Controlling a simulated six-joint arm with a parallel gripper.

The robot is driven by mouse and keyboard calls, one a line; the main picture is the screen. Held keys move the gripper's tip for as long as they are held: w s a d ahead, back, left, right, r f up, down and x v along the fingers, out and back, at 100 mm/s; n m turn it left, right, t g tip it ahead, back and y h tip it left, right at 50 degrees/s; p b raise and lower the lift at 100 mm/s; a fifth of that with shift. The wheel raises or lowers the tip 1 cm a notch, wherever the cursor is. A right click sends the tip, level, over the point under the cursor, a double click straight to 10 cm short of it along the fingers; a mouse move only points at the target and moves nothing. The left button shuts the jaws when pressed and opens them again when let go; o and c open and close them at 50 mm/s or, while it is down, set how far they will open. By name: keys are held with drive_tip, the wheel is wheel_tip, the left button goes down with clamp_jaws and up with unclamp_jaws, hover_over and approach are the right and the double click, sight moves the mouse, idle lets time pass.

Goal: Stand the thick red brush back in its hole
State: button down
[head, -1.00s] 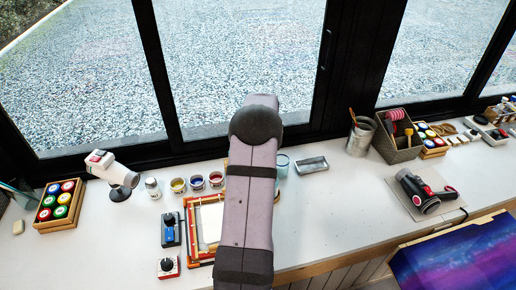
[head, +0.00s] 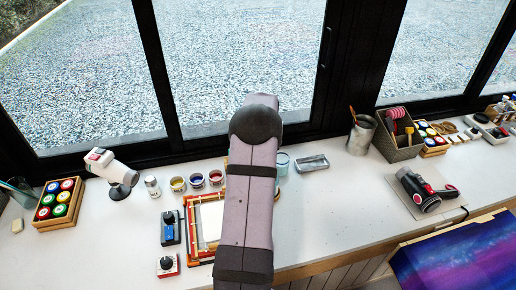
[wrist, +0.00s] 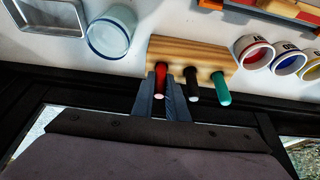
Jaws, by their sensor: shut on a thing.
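In the wrist view, my gripper (wrist: 163,104) is shut on the thick red brush (wrist: 160,80), with one finger on each side of its handle. The red brush stands at the left part of a wooden brush block (wrist: 195,51). I cannot tell whether its lower end is in the hole or only above it. A black-handled brush (wrist: 190,83) and a teal-handled brush (wrist: 220,88) stand in the block to the right. In the head view, my arm hides the block and the gripper.
A glass jar (wrist: 110,35) stands left of the block in the wrist view, with a metal tray (wrist: 48,16) beyond it. Labelled paint cups (wrist: 252,52) stand close on the right. In the head view, a wooden frame (head: 208,220) lies left of my arm.

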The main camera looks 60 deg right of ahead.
drive_tip(key=shift+f, duration=0.1)
drive_tip(key=c, duration=1.7)
unclamp_jaws()
drive_tip(key=shift+o, duration=0.2)
drive_tip(key=b+v, duration=0.2)
drive_tip(key=v, duration=0.5)
drive_tip(key=shift+b, duration=0.35)
